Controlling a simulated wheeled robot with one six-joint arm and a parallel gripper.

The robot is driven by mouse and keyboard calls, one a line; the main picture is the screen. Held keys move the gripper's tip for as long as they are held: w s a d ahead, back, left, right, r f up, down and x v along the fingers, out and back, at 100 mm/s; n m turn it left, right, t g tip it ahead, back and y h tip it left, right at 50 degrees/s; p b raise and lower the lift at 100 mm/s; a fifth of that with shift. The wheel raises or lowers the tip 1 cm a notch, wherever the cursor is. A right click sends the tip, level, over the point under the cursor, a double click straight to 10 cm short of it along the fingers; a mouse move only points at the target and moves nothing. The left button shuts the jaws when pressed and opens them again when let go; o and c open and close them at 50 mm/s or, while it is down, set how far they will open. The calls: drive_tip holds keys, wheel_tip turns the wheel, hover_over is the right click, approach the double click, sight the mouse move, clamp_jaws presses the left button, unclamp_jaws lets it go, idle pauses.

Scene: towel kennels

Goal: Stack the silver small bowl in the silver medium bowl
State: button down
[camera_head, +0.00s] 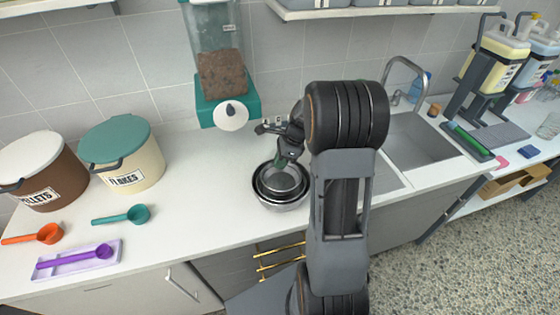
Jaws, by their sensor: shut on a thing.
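Silver bowls sit one within another on the white counter, in front of the teal-based dispenser. The silver small bowl (283,180) is the innermost and uppermost one. The rim of the silver medium bowl (258,183) shows around it, with a larger silver bowl (284,206) outermost. My gripper (284,161) points down at the far rim of the small bowl and is shut on it. Its fingertips are small and partly hidden. I cannot tell whether the small bowl rests on the medium bowl or hangs just above it.
A kibble dispenser (220,75) stands behind the bowls. Two lidded tubs (130,170), a teal scoop (128,216), an orange scoop (40,235) and a purple scoop on a tray (75,260) are to the left. A sink (425,140) is to the right. The counter left of the bowls is clear.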

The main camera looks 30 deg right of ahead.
drive_tip(key=shift+f+b, duration=0.3)
drive_tip(key=shift+f, duration=0.3)
drive_tip(key=c, duration=1.3)
unclamp_jaws()
drive_tip(key=shift+o, duration=0.2)
drive_tip(key=w+v, duration=0.1)
drive_tip(key=v, duration=1.2)
drive_tip(key=s+a+r+n+t+h, duration=0.1)
drive_tip(key=s+a+n+t+h, duration=0.2)
drive_tip(key=s+a+n, duration=1.2)
drive_tip(key=shift+a+r+n+h, duration=0.35)
drive_tip(key=shift+n+h, duration=0.35)
drive_tip(key=shift+n, duration=3.3)
